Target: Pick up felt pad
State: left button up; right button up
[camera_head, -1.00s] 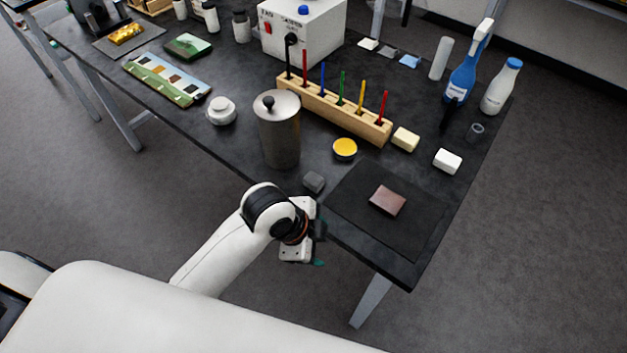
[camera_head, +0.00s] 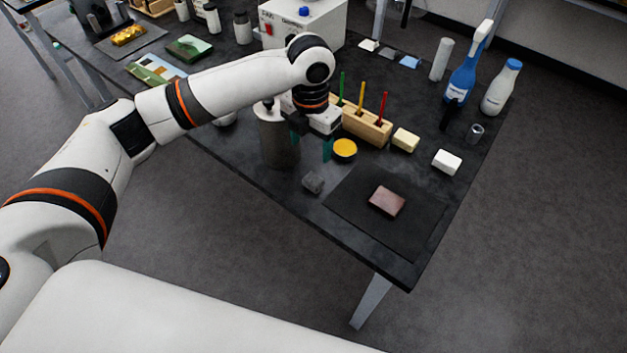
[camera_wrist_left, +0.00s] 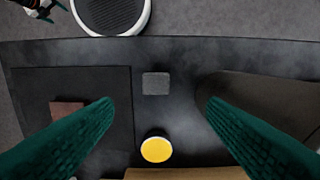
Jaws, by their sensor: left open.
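The felt pad looks like a small dark grey square block (camera_head: 312,183). It lies on the black table near its front edge, left of the dark mat. In the left wrist view the pad (camera_wrist_left: 156,83) shows between and beyond the fingertips. My left gripper (camera_head: 311,147) is open and empty, pointing down above the table near the metal canister, apart from the pad. Its teal fingers also frame the left wrist view (camera_wrist_left: 160,105). A dark gripper with teal tips, seemingly my right one (camera_wrist_left: 42,10), shows small at that view's top left corner.
A metal canister (camera_head: 280,145) stands close left of the pad, and a yellow-topped round tin (camera_head: 345,150) is behind it. The dark mat (camera_head: 410,233) holds a reddish-brown block (camera_head: 387,201). A wooden rack (camera_head: 367,127) with coloured sticks stands behind, partly hidden by my arm.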

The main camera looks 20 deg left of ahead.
pick_arm(q)
jog(key=p, duration=0.1)
send_over(312, 180)
jog(key=f, duration=0.6)
jog(key=shift+w+a, duration=0.1)
jog(key=shift+w, duration=0.1)
jog(key=f+p, duration=0.1)
jog(key=f, duration=0.3)
jog(key=shift+s+d+f+p, duration=0.1)
jog(key=shift+s+d+p, duration=0.1)
jog(key=shift+p, duration=0.2)
jog(key=shift+f, duration=0.6)
jog(key=c, duration=1)
